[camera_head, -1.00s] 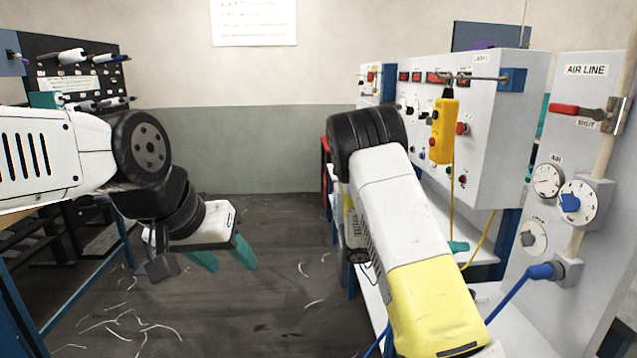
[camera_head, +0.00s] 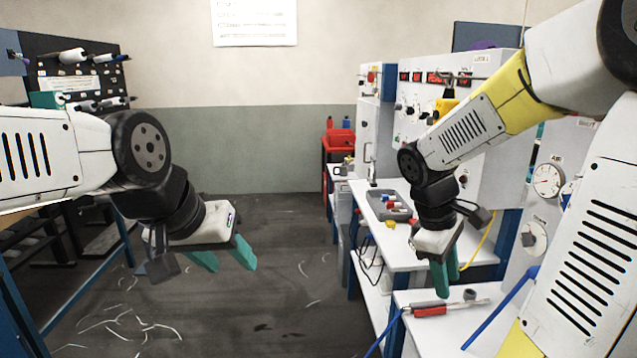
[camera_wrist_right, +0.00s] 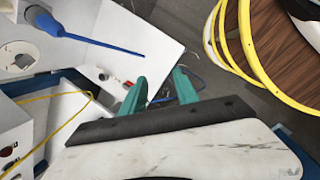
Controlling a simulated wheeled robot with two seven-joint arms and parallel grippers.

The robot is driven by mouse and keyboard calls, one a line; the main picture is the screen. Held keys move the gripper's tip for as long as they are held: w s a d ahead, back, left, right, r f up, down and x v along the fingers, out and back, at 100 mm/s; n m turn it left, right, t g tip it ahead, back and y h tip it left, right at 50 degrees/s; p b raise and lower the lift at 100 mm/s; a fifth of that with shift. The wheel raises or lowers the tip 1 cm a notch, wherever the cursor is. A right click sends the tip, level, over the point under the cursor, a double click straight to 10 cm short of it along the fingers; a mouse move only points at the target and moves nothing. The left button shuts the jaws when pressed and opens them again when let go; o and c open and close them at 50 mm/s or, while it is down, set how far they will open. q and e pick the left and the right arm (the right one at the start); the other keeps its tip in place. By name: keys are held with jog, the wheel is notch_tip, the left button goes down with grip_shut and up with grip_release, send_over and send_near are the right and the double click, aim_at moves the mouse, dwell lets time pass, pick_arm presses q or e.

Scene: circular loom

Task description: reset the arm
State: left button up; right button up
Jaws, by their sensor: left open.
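My left gripper (camera_head: 230,264) hangs at the left over the open floor, its two teal fingers apart and empty. My right gripper (camera_head: 446,282) points down in front of the white bench on the right. Its teal fingers look close together from the head. In the right wrist view the fingers (camera_wrist_right: 160,85) stand apart, with nothing between them. My right arm comes in from the upper right, bent at its elbow, and covers part of the machine panel.
A white bench (camera_head: 389,240) holds a grey tray (camera_head: 378,207) of small coloured parts. A lower white shelf (camera_head: 415,345) carries a red-handled tool (camera_head: 430,311). The control cabinet (camera_head: 490,75) stands at the right, with a blue hose (camera_head: 500,310) below. The middle floor is open, with scattered white threads.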

jog(key=s+a+r+m+t+y, duration=0.5)
jog(key=s+a+r+m, duration=0.1)
jog(key=a+r+m, duration=0.2)
jog(key=shift+s+a+r+m+t, duration=0.3)
jog(key=shift+a+t, duration=0.1)
jog(key=shift+a, duration=0.5)
